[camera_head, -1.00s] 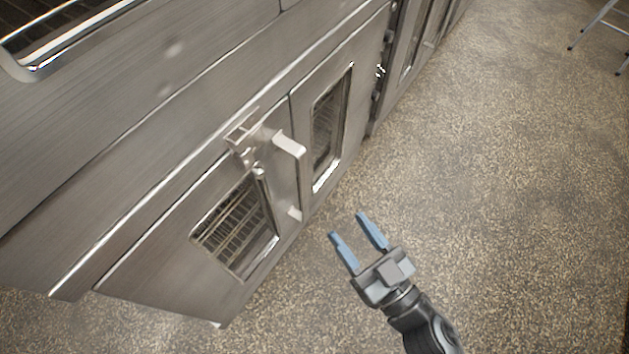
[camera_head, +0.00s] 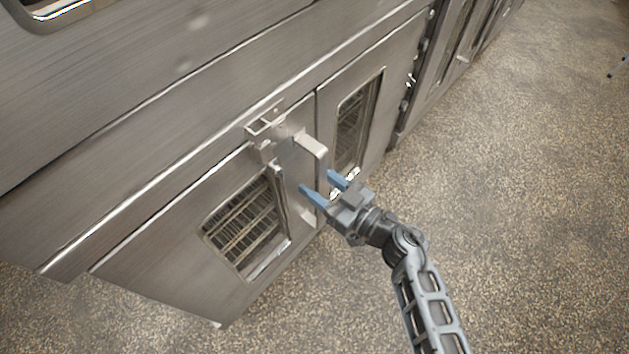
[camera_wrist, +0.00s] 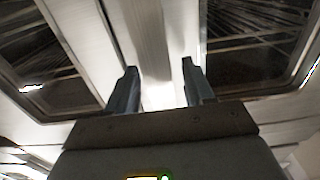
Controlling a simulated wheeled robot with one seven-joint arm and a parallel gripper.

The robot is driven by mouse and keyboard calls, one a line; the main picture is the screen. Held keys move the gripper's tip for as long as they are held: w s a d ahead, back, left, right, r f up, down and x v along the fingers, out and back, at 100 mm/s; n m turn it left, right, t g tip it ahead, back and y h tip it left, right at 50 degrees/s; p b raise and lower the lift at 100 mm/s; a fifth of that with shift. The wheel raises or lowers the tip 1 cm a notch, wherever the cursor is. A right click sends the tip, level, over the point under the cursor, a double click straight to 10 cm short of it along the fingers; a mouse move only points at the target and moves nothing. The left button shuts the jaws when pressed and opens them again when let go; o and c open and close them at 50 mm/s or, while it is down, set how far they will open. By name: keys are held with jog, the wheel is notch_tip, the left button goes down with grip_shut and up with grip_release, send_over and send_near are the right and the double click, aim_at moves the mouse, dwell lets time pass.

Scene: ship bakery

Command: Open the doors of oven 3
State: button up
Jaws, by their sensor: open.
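The lower oven has two steel doors, both shut. The left door (camera_head: 165,262) has a window (camera_head: 245,228) with wire racks behind it. The right door (camera_head: 385,105) has a narrower window (camera_head: 355,120). A light metal handle (camera_head: 311,146) stands out near the seam between the doors, with a latch bracket (camera_head: 265,124) to its left. My gripper (camera_head: 322,182) is open and empty, its blue fingers pointing at the handle's lower part, which they partly hide. In the wrist view, a bright vertical bar (camera_wrist: 150,45) lies between the fingers (camera_wrist: 158,88); contact cannot be told.
An upper oven section (camera_head: 150,60) rises above the doors. More steel units (camera_head: 455,45) continue to the upper right, with hinges at the edge.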

jog(key=shift+w+a, duration=0.45)
jog(key=shift+a, duration=0.15)
jog(key=shift+c, duration=0.5)
grip_shut()
